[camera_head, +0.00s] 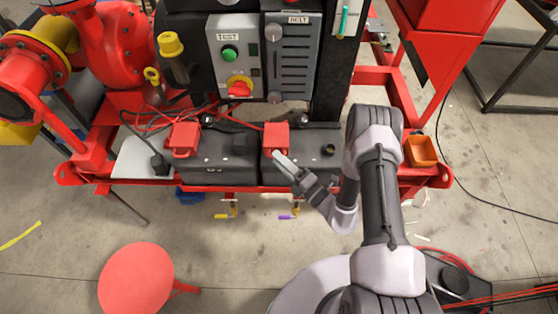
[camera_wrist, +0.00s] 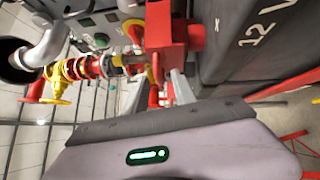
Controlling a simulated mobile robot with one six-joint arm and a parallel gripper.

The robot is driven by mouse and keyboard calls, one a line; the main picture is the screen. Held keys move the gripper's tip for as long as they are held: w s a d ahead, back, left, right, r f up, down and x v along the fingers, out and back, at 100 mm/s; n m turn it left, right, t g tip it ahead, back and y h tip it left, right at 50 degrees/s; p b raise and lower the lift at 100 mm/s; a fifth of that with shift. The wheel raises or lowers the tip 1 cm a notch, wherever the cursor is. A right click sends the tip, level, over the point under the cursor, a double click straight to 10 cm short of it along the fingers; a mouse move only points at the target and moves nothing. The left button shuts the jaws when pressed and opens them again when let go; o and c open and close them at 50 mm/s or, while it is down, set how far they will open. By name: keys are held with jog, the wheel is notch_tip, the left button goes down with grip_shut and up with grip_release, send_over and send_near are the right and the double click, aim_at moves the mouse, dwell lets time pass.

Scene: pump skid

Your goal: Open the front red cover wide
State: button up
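Two red covers sit on the dark batteries: one on the left battery (camera_head: 184,138) and one on the right battery (camera_head: 276,136). I cannot tell for sure which one counts as the front cover. My gripper (camera_head: 279,157) is at the near side of the right-hand cover, its fingertips close to or touching it. In the wrist view a red cover (camera_wrist: 170,35) stands just beyond my grey fingers (camera_wrist: 178,88), beside a dark case marked 12 V (camera_wrist: 265,40). The fingers look close together, but their gap is unclear. The cover's hinge is not clearly visible.
A control panel (camera_head: 237,60) with a green button and a red-yellow switch rises behind the batteries. Cables (camera_head: 150,120) run at the left. An orange bin (camera_head: 421,151) is at the right. A round red stool (camera_head: 136,279) stands on the floor in front.

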jog(key=shift+w+a+r, duration=0.1)
jog(key=shift+w+a, duration=0.1)
jog(key=shift+w, duration=0.05)
grip_shut()
dwell(1.4)
